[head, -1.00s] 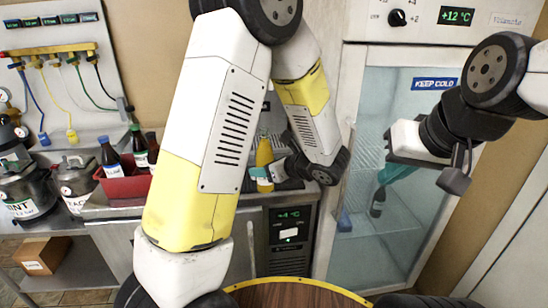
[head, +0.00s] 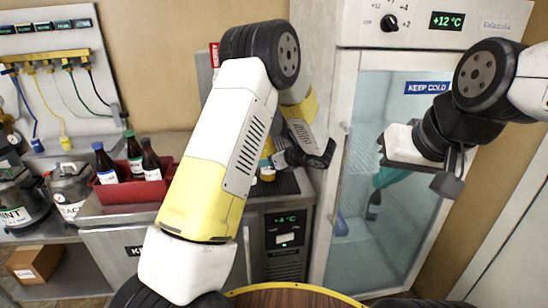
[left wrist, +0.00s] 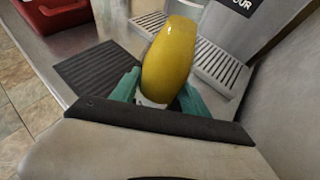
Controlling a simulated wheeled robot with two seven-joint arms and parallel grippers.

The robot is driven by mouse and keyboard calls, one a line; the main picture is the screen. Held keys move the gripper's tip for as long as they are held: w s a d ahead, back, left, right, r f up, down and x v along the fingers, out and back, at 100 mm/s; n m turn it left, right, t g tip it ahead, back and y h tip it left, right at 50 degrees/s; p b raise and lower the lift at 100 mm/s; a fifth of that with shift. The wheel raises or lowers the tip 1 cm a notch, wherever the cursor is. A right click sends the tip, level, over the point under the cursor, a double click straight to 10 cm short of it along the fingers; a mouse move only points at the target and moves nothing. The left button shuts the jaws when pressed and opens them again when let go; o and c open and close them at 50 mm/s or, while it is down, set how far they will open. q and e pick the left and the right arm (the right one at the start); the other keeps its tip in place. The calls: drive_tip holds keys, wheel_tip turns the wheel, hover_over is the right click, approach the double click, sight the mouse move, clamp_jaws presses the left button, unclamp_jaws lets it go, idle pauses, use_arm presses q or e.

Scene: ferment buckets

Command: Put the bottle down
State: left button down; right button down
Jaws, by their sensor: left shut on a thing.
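A yellow bottle (left wrist: 168,62) stands between the teal fingers of my left gripper (left wrist: 158,92) in the left wrist view. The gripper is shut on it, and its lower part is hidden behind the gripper. In the head view my left forearm covers most of the bottle and the left gripper (head: 270,164), over the counter near the dark ribbed mat (head: 286,184). I cannot tell whether the bottle's base touches the surface. My right gripper (head: 392,170) is in front of the glass cabinet door, and its finger opening cannot be made out.
A red crate (head: 133,192) with several dark bottles stands on the steel counter to the left. Metal kegs (head: 70,188) stand further left. The dark mat (left wrist: 92,62) and metal grates (left wrist: 215,62) show bare areas beside the bottle. The tall glass-door cabinet (head: 345,255) bounds the right.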

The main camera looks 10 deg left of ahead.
use_arm(q)
drive_tip(key=shift+f, duration=0.35)
drive_tip(key=shift+f, duration=0.15)
drive_tip(key=c, duration=0.6)
unclamp_jaws()
drive_tip(key=shift+o, duration=0.2)
